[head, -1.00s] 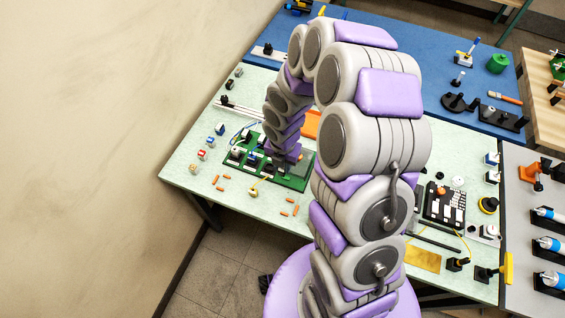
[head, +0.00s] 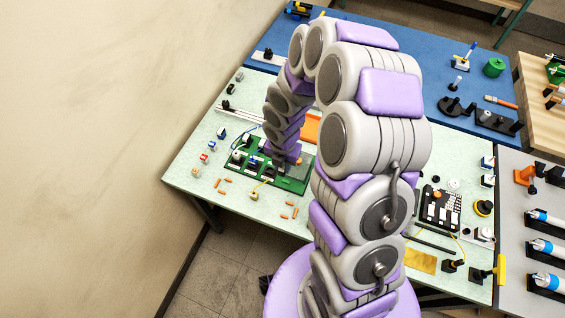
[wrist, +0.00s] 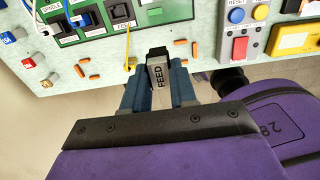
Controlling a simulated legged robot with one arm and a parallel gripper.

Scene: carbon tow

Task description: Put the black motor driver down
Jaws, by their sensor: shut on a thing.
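The green board (wrist: 147,14) carries black modules, one labelled FEED (wrist: 118,10), at the top of that view. The held driver shows just below the board's near edge there; I cannot tell its height or whether it touches anything. In the head view my gripper (head: 279,164) is over the right part of the green board (head: 292,184), and the driver is not clear behind my arm.
Several small orange pieces (head: 287,204) lie on the pale green table (head: 235,197) in front of the board. An orange panel (head: 311,126) lies behind it. A black keypad-like unit (head: 440,207) is to the right. My arm hides the table's middle.

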